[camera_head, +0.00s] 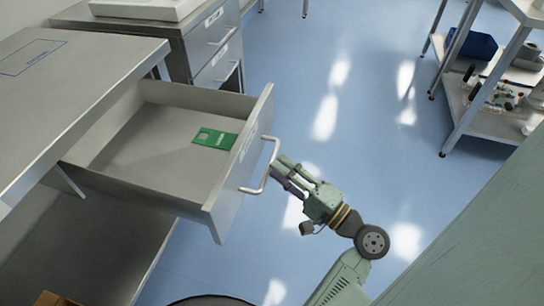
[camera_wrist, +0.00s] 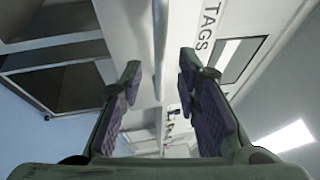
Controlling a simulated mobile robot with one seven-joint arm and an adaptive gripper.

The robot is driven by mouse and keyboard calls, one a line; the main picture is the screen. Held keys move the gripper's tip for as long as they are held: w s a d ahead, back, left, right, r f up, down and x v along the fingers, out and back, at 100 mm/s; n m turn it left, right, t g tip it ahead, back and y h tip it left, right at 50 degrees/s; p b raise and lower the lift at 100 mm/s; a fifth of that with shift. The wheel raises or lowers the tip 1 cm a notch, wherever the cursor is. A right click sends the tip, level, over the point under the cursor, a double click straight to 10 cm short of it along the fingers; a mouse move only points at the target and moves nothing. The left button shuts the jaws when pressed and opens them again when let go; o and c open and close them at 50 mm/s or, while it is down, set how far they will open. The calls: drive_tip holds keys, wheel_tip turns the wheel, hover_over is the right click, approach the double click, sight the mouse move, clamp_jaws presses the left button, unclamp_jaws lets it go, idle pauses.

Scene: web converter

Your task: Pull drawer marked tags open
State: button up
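The drawer (camera_head: 150,150) under the steel bench is pulled well out, and its inside shows in the head view. Its front panel carries a bar handle (camera_head: 268,166). In the wrist view the front reads TAGS (camera_wrist: 208,25), and the handle bar (camera_wrist: 160,42) runs up the picture between the lines of the two fingers. My gripper (camera_head: 284,170) is just outside the handle in the head view. Its fingers (camera_wrist: 158,66) are apart, with a visible gap on both sides of the bar. I cannot tell whether the fingertips reach past the bar.
A green card (camera_head: 214,138) lies in the drawer. The steel bench top (camera_head: 70,70) is at left, with another drawer cabinet (camera_head: 215,45) behind. A shelf cart (camera_head: 480,125) with small items stands at upper right. Blue floor (camera_head: 330,90) is clear between them.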

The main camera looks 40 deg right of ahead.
drive_tip(key=v, duration=0.8)
drive_tip(key=shift+s, duration=0.2)
drive_tip(key=shift+w, duration=0.15)
